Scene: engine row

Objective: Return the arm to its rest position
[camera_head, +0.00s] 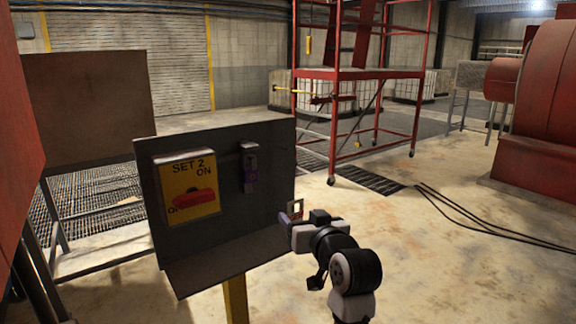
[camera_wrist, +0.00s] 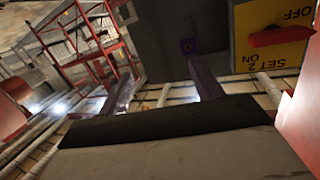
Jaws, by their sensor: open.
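My arm (camera_head: 345,262) reaches up from the bottom of the head view, bent toward the panel. My gripper (camera_head: 294,211) is in front of the lower right edge of the grey panel (camera_head: 222,238), apart from it and empty. In the wrist view my gripper (camera_wrist: 160,78) shows two spread fingers with nothing between them. The panel carries a yellow SET 2 plate (camera_head: 179,178) with a red handle (camera_head: 194,199) lying nearly level, near the OFF end. To its right is a small grey and purple fitting (camera_head: 250,168), also visible in the wrist view (camera_wrist: 188,46).
The panel stands on a yellow post (camera_head: 236,298). A red wheeled scaffold (camera_head: 365,75) stands behind it. Red machinery (camera_head: 548,85) is at the right, and a red surface (camera_head: 18,140) edges the left. Cables (camera_head: 490,220) lie on the floor; the floor right of my arm is otherwise open.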

